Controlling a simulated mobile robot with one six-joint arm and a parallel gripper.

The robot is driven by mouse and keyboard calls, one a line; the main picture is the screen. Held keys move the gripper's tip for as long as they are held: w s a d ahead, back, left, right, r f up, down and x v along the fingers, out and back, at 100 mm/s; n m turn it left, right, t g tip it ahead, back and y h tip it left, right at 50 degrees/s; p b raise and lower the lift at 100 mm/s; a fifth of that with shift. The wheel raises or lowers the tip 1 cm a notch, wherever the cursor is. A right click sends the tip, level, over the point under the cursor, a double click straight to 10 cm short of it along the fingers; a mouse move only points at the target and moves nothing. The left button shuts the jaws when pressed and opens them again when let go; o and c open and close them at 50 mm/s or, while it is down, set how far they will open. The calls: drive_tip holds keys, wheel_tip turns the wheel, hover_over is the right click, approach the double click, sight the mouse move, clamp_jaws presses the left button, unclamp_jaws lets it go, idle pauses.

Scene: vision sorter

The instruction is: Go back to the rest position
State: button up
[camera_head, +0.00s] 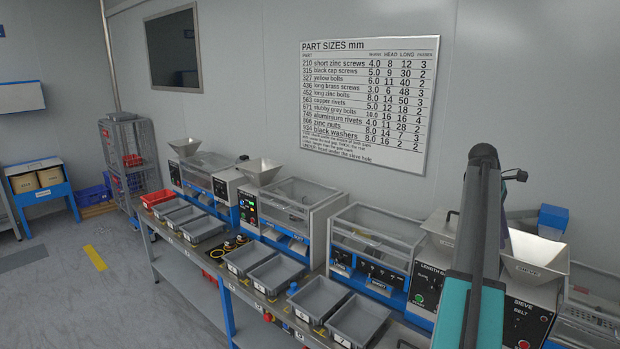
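My arm rises at the right of the head view, teal low down and dark at its bent top. A small dark part (517,175) juts out to the right of the arm's top; it may belong to my gripper. The fingers cannot be made out, and I see nothing held. The arm hides part of the machines behind it.
A long bench carries sorting machines with hoppers (260,172) and grey trays (318,299). A red tray (157,198) is at its far end. A part sizes board (368,103) hangs on the wall. A wire cage (130,160) stands left; the left floor (60,290) is open.

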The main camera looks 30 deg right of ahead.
drive_tip(key=w+a+f+y, duration=0.1)
drive_tip(key=w+a+f, duration=0.6)
drive_tip(key=f, duration=0.4)
drive_tip(key=w+a+f, duration=0.5)
drive_tip(key=a+f, duration=0.4)
drive_tip(key=f, duration=0.3)
drive_tip(key=w+a+f+y, duration=0.1)
drive_tip(key=w+a+f, duration=0.2)
drive_tip(key=a+f, duration=1.8)
drive_tip(key=s+a+f+m, duration=0.1)
drive_tip(key=s+a+f, duration=0.25)
drive_tip(key=a, duration=0.35)
drive_tip(key=s+a+f+y, duration=0.1)
drive_tip(key=s+a+f, duration=0.2)
drive_tip(key=a+f, duration=0.3)
drive_tip(key=s+a+f+m, duration=0.1)
drive_tip(key=s+a+f, duration=0.2)
drive_tip(key=a, duration=0.5)
drive_tip(key=s+a+f+m+g, duration=0.1)
drive_tip(key=s+a+f, duration=0.3)
drive_tip(key=s+a, duration=0.35)
drive_tip(key=s+a+f+m+g, duration=0.1)
drive_tip(key=s+a+f, duration=0.2)
drive_tip(key=s+a, duration=0.45)
drive_tip(key=w+d+b+x, duration=0.1)
drive_tip(key=b+x, duration=0.7)
drive_tip(key=shift+d+f+g, duration=0.15)
drive_tip(key=shift+f+g, duration=0.15)
drive_tip(key=shift+f, duration=0.25)
drive_tip(key=shift+d, duration=0.1)
